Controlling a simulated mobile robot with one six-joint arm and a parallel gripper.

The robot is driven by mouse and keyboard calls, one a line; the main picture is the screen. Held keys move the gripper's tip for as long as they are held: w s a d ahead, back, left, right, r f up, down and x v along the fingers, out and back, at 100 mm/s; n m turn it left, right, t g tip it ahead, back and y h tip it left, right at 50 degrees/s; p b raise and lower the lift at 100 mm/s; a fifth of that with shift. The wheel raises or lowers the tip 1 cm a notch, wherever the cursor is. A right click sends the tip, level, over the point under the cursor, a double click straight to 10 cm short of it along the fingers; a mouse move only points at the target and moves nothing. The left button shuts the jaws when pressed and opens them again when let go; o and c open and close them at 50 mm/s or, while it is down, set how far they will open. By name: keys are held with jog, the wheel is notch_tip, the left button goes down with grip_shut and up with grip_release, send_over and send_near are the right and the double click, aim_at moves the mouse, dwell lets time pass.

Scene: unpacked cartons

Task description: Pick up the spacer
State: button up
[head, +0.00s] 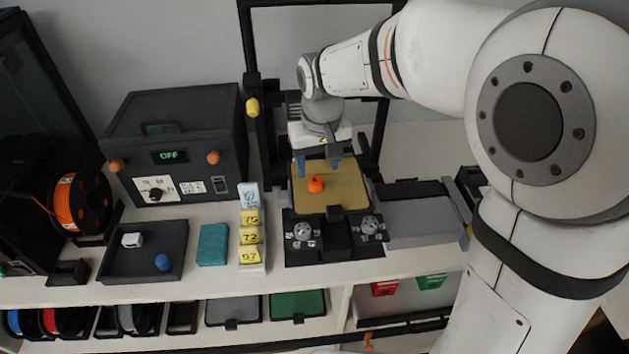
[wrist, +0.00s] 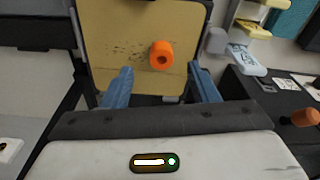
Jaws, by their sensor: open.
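The spacer seems to be the small orange ring-shaped piece (head: 316,184) on the tan build plate (head: 345,199) of the printer-like machine. In the wrist view the orange piece (wrist: 162,54) has a dark hole in the face turned toward the camera. It lies beyond my fingertips and a little right of the middle between them. My gripper (head: 318,166) has two blue fingers, spread apart and empty, above the back part of the plate. In the wrist view my gripper (wrist: 160,72) shows both fingers apart, with nothing between them.
A dark box with an "OFF" display (head: 170,157) stands left of the machine. A dark tray (head: 128,272) holds a white piece and a blue piece. A teal block (head: 213,245) and yellow number tags (head: 250,237) sit between. Black frame posts (head: 262,130) rise beside my gripper.

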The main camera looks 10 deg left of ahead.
aim_at(316, 179)
jog(key=shift+w+a+f+p, duration=0.15)
jog(key=shift+w+f+p, duration=0.05)
jog(key=shift+f, duration=1)
jog(key=shift+w+a+f+p, duration=0.1)
jog(key=shift+w+f+p, duration=0.05)
jog(key=shift+f, duration=1)
jog(key=shift+c, duration=0.5)
jog(key=c, duration=0.9)
